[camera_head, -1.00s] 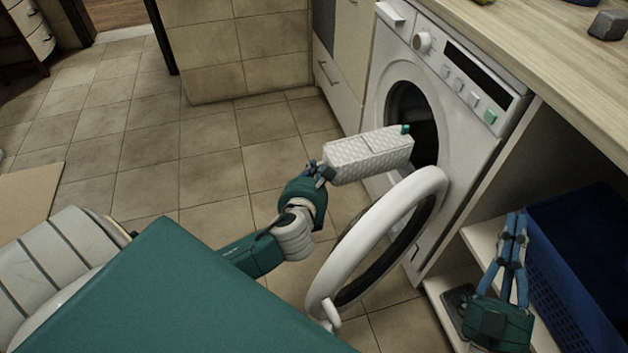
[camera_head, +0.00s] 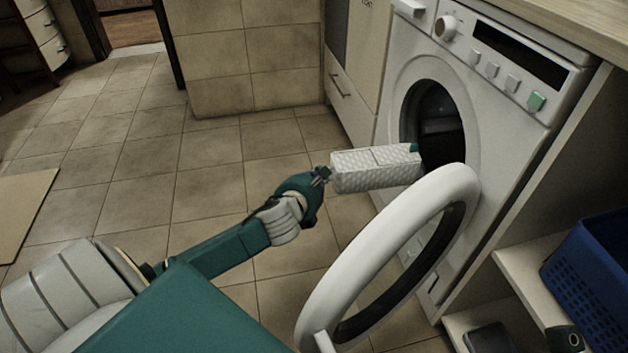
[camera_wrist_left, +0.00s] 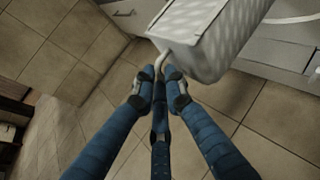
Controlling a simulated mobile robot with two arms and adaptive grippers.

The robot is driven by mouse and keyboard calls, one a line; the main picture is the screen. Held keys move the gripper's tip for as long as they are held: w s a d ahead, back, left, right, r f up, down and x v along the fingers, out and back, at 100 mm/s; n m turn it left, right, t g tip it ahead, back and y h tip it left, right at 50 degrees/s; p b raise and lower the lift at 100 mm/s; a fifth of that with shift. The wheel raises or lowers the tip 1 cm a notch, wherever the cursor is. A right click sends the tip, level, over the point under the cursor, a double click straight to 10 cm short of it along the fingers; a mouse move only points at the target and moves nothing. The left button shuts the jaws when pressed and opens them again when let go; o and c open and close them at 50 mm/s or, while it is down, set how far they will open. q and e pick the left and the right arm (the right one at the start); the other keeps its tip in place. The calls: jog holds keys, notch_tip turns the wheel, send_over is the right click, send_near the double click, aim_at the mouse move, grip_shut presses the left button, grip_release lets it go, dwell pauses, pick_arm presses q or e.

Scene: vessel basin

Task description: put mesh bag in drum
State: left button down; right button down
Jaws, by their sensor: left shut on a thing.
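The mesh bag (camera_head: 375,169) is a white, textured, box-shaped bag with a small green tab at its far end. My left gripper (camera_head: 322,177) is shut on it at its near end and holds it level in the air. In the left wrist view the bag (camera_wrist_left: 215,38) hangs from a thin loop between the fingertips (camera_wrist_left: 163,75). The bag's far end is in front of the drum opening (camera_head: 440,128) of the white washing machine; I cannot tell whether it has crossed the rim. The drum inside is dark. My right gripper is out of view.
The washing machine's round door (camera_head: 385,260) stands open, just below and to the right of the bag. A blue basket (camera_head: 590,285) sits on a shelf at the right. A wooden counter (camera_head: 560,20) runs above.

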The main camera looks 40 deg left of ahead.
aim_at(374, 167)
pick_arm(q)
jog(key=w+d, duration=0.3)
jog(key=w, duration=0.1)
jog(key=w+d+p, duration=0.1)
jog(key=w+d, duration=0.2)
jog(key=w, duration=0.1)
jog(key=shift+d+r, duration=0.1)
jog(key=shift+d, duration=0.3)
jog(key=w+d, duration=0.3)
jog(key=shift+w+d+p, duration=0.1)
jog(key=shift+w+p, duration=0.2)
jog(key=shift+w, duration=0.05)
jog(key=shift+w+d, duration=0.9)
jog(key=shift+w, duration=0.2)
jog(key=shift+w+d, duration=0.1)
